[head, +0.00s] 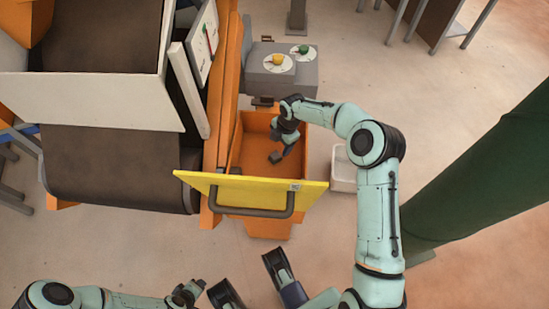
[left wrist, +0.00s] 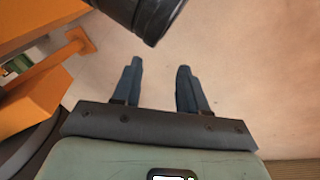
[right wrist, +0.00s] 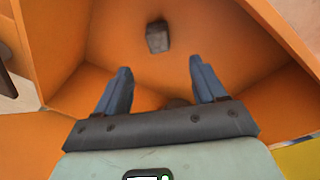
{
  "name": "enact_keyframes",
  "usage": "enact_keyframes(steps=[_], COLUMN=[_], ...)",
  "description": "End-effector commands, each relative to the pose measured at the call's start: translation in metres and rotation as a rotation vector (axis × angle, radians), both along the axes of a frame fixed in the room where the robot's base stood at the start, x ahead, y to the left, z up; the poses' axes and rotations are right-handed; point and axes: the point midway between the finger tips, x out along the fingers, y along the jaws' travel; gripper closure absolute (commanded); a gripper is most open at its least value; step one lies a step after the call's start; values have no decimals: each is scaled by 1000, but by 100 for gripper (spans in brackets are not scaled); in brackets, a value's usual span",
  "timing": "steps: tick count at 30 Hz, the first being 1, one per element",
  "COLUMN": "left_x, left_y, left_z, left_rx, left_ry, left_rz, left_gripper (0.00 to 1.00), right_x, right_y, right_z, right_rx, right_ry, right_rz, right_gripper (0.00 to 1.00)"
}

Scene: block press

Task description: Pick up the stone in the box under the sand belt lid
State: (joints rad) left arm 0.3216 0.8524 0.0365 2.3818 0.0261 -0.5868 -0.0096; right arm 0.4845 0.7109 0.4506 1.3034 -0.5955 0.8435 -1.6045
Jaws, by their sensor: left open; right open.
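The grey stone (right wrist: 157,37) lies on the floor of the orange box (head: 250,150), and it also shows as a small dark block in the head view (head: 275,157). The yellow lid (head: 235,188) with its dark handle stands at the near side of the box. My right gripper (right wrist: 160,66) is open and empty, reaching down into the box, with the stone beyond its fingertips and apart from them. In the head view the wrist partly hides its fingers. My left gripper (left wrist: 158,67) is open and empty above the floor, away from the box.
A dark sand belt (head: 115,165) and orange frame stand left of the box. A grey control box (head: 305,75) with yellow and green buttons is behind it. A white bin (head: 343,172) stands to its right. A green column (head: 460,180) is further right.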

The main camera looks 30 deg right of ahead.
Motion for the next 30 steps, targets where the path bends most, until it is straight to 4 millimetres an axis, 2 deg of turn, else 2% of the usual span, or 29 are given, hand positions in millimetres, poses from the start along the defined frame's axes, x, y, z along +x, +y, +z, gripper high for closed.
enact_keyframes(steps=[1,4,11,14,21,24,29,30], left_x=[4,8,9,4,-20,-25,-25,-25], left_y=[2,5,8,9,12,12,12,13], left_z=[-5,-9,-14,-19,-42,-45,-44,-44], left_rx=[5,12,17,16,12,11,12,12], left_ry=[-10,-20,-17,-2,79,95,95,95], left_rz=[4,10,15,15,17,18,19,19], left_gripper=[57,57,57,57,57,57,57,57], right_x=[1,4,6,7,12,14,14,14], right_y=[2,3,5,5,8,8,8,8], right_z=[-14,-29,-43,-51,-87,-93,-92,-92], right_rx=[2,1,0,1,1,0,-1,-1], right_ry=[3,2,0,1,1,-1,-2,-1], right_rz=[0,-1,0,-1,-2,-3,-2,-2], right_gripper=[30,30,30,30,30,30,30,33])
